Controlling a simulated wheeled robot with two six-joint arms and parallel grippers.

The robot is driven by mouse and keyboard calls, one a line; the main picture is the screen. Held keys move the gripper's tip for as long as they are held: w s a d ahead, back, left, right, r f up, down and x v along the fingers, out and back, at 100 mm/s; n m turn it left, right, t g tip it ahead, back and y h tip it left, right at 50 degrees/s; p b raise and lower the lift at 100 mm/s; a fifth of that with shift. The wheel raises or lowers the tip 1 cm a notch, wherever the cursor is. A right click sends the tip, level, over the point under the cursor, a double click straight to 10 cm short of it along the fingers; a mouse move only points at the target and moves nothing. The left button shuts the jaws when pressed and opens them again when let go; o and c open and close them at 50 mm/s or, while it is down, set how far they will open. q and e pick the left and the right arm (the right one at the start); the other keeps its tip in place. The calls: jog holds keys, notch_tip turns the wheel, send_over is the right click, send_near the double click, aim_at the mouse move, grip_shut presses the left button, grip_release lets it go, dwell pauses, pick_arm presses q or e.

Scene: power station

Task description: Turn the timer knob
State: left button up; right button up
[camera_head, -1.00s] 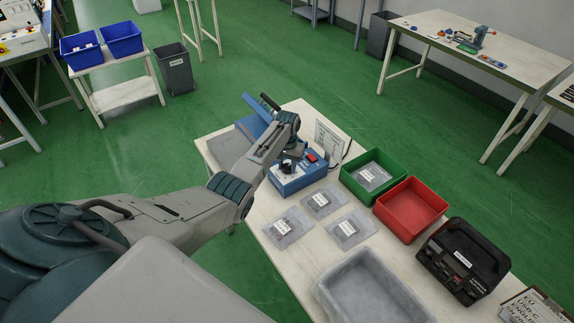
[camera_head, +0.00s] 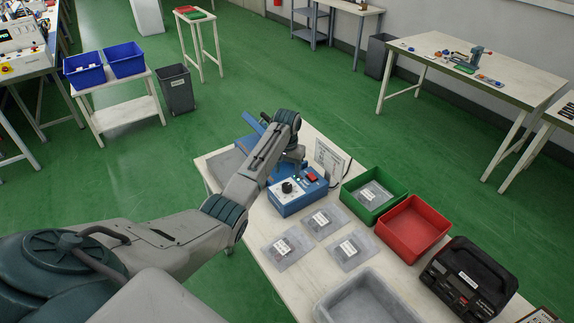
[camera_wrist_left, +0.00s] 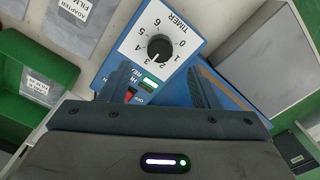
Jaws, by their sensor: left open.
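The blue sealing machine (camera_head: 290,204) stands on the white table. Its white TIMER dial carries a round black knob (camera_head: 287,187), which also shows in the left wrist view (camera_wrist_left: 160,47); its pointer is near 3. My left gripper (camera_wrist_left: 160,72) is open and empty. Its two fingers reach over the machine's top, and the knob lies just past the fingertips, between their lines, apart from both. In the head view the left gripper (camera_head: 292,163) is behind the knob, partly hidden by my arm. My right gripper is not in view.
A red switch (camera_head: 311,177) sits beside the dial. A green bin (camera_head: 356,190), a red bin (camera_head: 413,230), several labelled bags (camera_head: 319,222), a grey tray (camera_head: 366,296) and a black case (camera_head: 468,277) occupy the table to the right and front.

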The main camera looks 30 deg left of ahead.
pick_arm(q)
jog(key=shift+r+b, duration=0.35)
jog(key=shift+r, duration=1.45)
